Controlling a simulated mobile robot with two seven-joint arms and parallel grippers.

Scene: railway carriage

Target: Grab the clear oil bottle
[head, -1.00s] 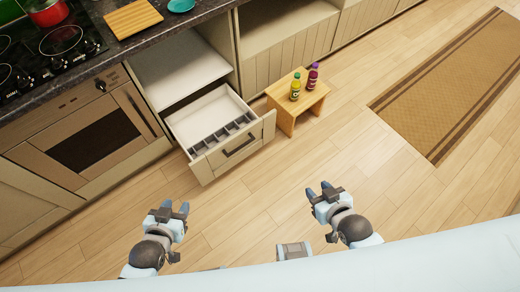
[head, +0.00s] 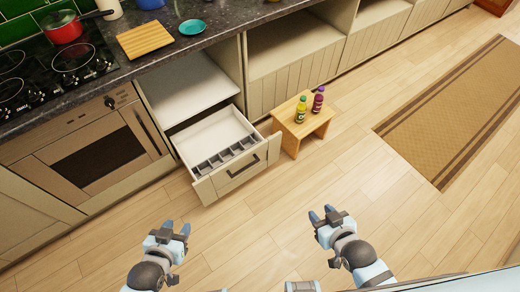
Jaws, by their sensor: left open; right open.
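Two bottles stand upright on a small wooden stool: a yellow-green bottle (head: 301,110) and a dark purple bottle (head: 318,100). I cannot tell that either is a clear oil bottle. My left gripper (head: 174,230) is open and empty over the floor at the lower left. My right gripper (head: 321,213) is open and empty over the floor, below the stool in the picture and well apart from it.
The stool (head: 291,127) stands beside an open drawer (head: 236,171) with a divided tray. The counter (head: 210,45) holds a cutting board (head: 144,39), a teal dish (head: 193,27) and a red pot (head: 62,27) on the hob. A brown rug (head: 450,115) lies right. Floor between is clear.

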